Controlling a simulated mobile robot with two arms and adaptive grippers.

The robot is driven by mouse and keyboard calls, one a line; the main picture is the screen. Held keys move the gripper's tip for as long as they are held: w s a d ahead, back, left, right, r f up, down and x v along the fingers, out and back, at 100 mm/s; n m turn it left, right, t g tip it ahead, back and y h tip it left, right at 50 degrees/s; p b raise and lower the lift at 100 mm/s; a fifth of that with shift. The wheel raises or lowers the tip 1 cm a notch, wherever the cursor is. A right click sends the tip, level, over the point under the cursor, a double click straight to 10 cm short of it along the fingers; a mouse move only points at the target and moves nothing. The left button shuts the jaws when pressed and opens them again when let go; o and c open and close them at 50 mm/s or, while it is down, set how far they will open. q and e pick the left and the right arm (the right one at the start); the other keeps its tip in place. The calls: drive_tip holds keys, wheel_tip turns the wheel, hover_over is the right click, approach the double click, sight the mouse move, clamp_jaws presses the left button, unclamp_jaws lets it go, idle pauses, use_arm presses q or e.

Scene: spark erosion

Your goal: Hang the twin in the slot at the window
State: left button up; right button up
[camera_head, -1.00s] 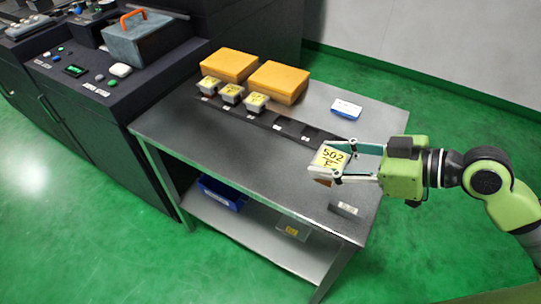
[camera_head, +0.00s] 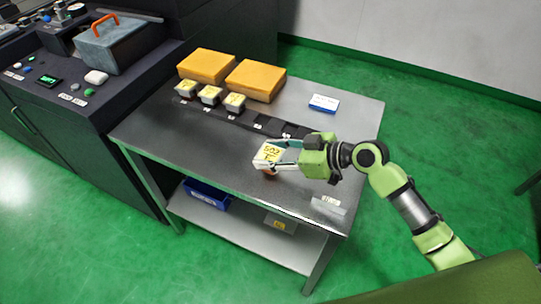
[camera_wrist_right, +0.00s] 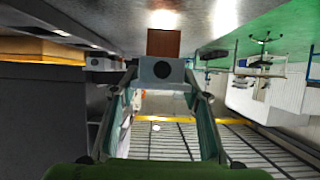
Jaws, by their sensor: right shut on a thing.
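My right gripper (camera_head: 277,157) is shut on a grey block with a yellow label (camera_head: 269,154), which reads 502 and a letter too small to be sure of. It holds the block above the table, in front of the dark rack. In the right wrist view the block (camera_wrist_right: 162,71) sits between the fingertips (camera_wrist_right: 162,82), with a copper piece (camera_wrist_right: 163,42) projecting beyond it. The dark slotted rack (camera_head: 248,121) carries three similar yellow-labelled blocks (camera_head: 187,89) (camera_head: 210,95) (camera_head: 234,103) at its left. Its right-hand places look empty, partly hidden by my gripper. My left gripper is not in view.
Two orange boxes (camera_head: 206,66) (camera_head: 257,81) stand behind the rack. A blue-and-white box (camera_head: 324,103) lies at the back right. A small labelled plate (camera_head: 329,203) is at the front right corner. A blue bin (camera_head: 206,196) is on the lower shelf. The front left tabletop is clear.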

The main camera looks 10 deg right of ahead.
drive_tip(key=shift+f, duration=0.6)
drive_tip(key=shift+f, duration=0.2)
drive_tip(key=o, duration=1.6)
drive_tip(key=shift+o, duration=0.2)
